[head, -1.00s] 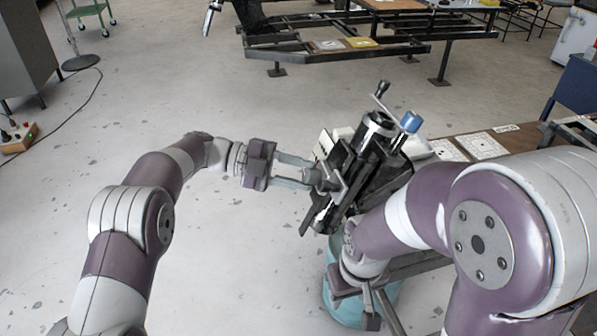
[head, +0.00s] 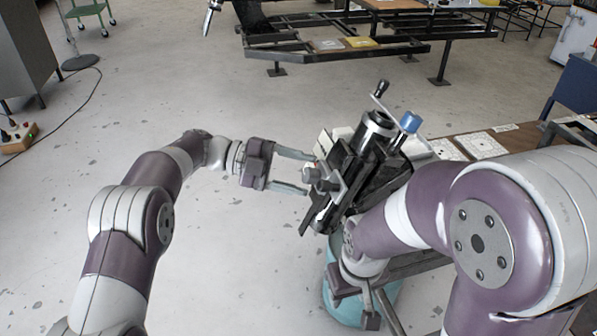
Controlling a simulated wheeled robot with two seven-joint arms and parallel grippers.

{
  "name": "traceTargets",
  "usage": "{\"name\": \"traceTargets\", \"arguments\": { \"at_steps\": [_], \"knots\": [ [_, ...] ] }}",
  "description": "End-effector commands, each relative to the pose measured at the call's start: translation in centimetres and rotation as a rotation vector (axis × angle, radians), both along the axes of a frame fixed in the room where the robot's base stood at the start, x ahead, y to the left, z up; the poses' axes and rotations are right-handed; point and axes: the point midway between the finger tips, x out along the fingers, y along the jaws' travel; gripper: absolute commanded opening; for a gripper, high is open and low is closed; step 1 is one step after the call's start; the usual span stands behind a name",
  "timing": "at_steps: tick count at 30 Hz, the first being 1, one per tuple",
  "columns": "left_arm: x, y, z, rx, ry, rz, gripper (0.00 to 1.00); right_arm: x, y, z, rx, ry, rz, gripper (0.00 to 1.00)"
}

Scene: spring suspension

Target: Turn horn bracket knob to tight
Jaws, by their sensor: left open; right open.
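A small dark grey knob (head: 311,174) sits on the left side of a black metal assembly with a lever (head: 347,165), in the middle of the head view. I take it for the horn bracket knob; its setting cannot be read. My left gripper (head: 309,173) is open, with one finger above and one below the knob in the picture. Light shows between the fingers and the knob, and contact is not clear. My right gripper (head: 356,303) is open, low in front of the assembly beside a teal round base (head: 389,304). My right arm hides part of the assembly.
A blue knob (head: 410,122) and a crank handle (head: 381,88) stick up from the assembly's top. A brown bench (head: 520,137) with white plates (head: 482,145) lies to the right. A dark frame (head: 290,57) stands behind.

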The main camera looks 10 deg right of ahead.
Motion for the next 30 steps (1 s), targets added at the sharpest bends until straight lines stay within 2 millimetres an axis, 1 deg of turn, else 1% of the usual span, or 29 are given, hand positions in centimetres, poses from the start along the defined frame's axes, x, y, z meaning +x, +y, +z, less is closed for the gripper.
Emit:
{"name": "traceTargets", "arguments": {
  "at_steps": [2,5,9,12,15,20,30],
  "knots": [
    [0.5,1.0,0.4,0.000,-0.001,0.004,0.61,0.0,0.0,0.5,0.000,0.000,0.000,0.48],
    [1.5,3.2,1.0,0.001,0.000,0.005,0.61,0.0,0.0,1.2,0.000,0.000,0.000,0.48],
    [3.0,6.8,1.7,0.000,-0.001,0.004,0.61,0.0,0.0,2.1,0.000,0.000,0.000,0.48],
    [3.8,8.9,2.0,0.000,-0.001,0.003,0.61,0.0,0.0,2.6,0.000,0.000,0.000,0.48],
    [4.5,10.4,2.2,0.000,0.000,0.002,0.61,0.0,0.0,2.9,0.000,0.000,0.000,0.48],
    [4.8,11.3,2.2,0.000,0.001,0.000,0.61,0.0,0.0,3.0,0.000,0.000,0.000,0.48],
    [4.8,11.3,2.2,0.000,0.000,0.000,0.61,0.0,0.0,2.9,0.000,0.000,0.000,0.48]
  ]
}}
